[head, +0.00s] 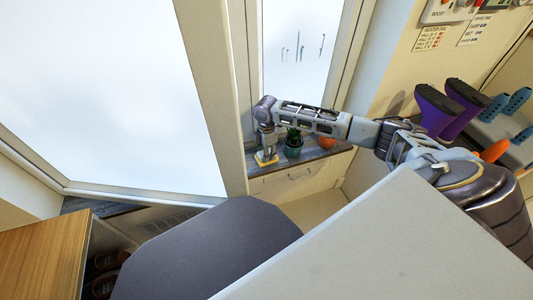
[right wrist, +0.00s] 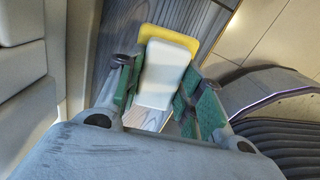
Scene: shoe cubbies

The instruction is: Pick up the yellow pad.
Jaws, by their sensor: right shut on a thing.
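The yellow pad (head: 262,162) is at the window ledge in the head view, under my right gripper (head: 267,145), which points down. In the right wrist view the yellow pad (right wrist: 150,31) shows as a yellow rim behind a pale block-like part that is between the green-padded fingers of my right gripper (right wrist: 158,95). The gripper is shut on it. I cannot tell whether the pad touches the ledge. My left gripper is not in view.
A potted plant (head: 293,146) stands on the dark ledge (head: 315,153) just right of the gripper, with an orange pot (head: 327,142) further right. Purple boots (head: 440,108) stand at the right. A dark rounded surface (head: 215,245) and a wooden cabinet (head: 40,258) are nearer.

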